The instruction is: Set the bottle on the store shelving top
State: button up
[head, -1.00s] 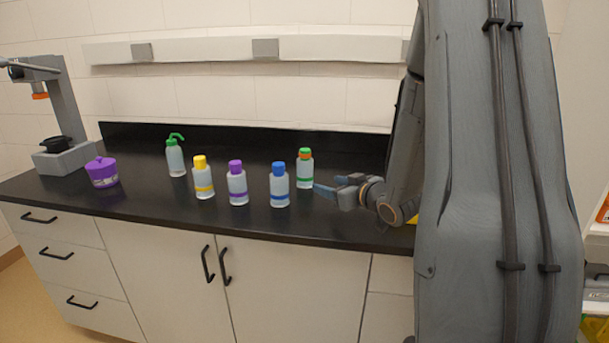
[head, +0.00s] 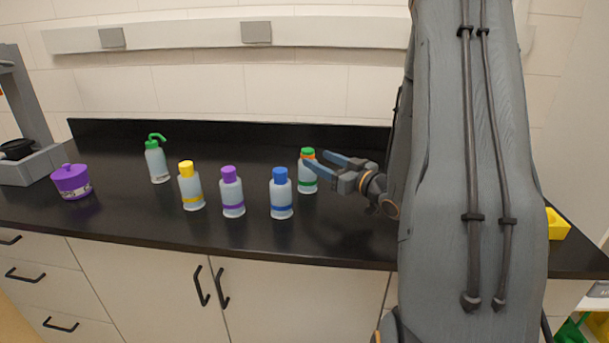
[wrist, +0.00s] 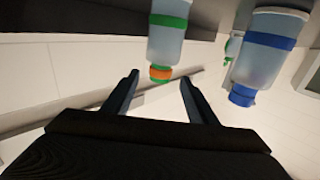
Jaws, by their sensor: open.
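Several bottles stand upright in a loose row on the black counter. One has a green cap with an orange ring and a green band (head: 308,181); the others are blue-banded (head: 281,199), purple-banded (head: 232,197) and yellow-banded (head: 191,191). My gripper (head: 315,157) is open and empty, its fingers pointing at the green-capped bottle's top. In the wrist view, upside down, that bottle's cap (wrist: 160,73) shows between the fingertips (wrist: 160,77), and the blue-banded bottle (wrist: 264,55) is to the right. I cannot tell whether a finger touches the cap. Part of a shelf unit (head: 590,318) shows at the lower right.
A green-nozzled wash bottle (head: 157,164) and a purple lidded pot (head: 71,182) stand left on the counter (head: 130,222). A grey stand (head: 30,163) is at far left. A yellow object (head: 557,224) lies right, beyond my arm. The counter's front strip is clear.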

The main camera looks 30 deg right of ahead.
aim_at(312, 157)
jog(key=shift+p+x, duration=1.05)
jog(key=shift+x, duration=2)
jog(key=shift+f, duration=0.1)
grip_shut()
